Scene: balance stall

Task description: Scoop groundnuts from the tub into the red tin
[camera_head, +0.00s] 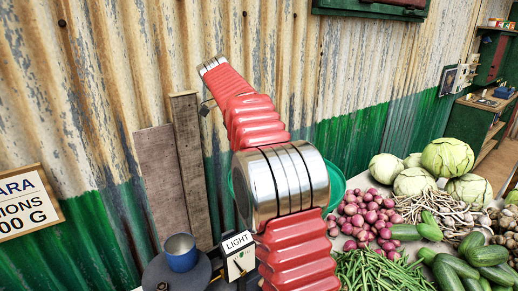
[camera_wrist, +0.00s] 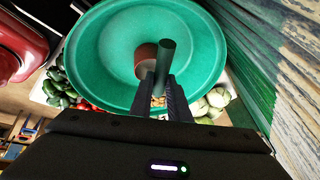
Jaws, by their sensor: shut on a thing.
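In the wrist view my gripper (camera_wrist: 165,82) is shut on a dark green rod (camera_wrist: 165,58), which looks like a handle; what it belongs to is not clear. Beyond it is a wide green basin (camera_wrist: 100,70). A reddish-brown round thing (camera_wrist: 145,55) shows inside the basin's outline, partly behind the rod; it may be the red tin. A small tan patch (camera_wrist: 158,101) shows between my fingers, too small to identify. In the head view the green basin's rim (camera_head: 337,185) shows behind my arm, which hides most of it and my gripper. I cannot make out a tub of groundnuts.
A blue cup (camera_head: 181,254) stands on a dark round pan (camera_head: 210,268), beside a "LIGHT" sign (camera_head: 238,243). Onions (camera_head: 365,215), cabbages (camera_head: 448,157), green beans (camera_head: 375,270) and cucumbers (camera_head: 490,255) crowd the right. A corrugated wall (camera_head: 360,70) stands close behind.

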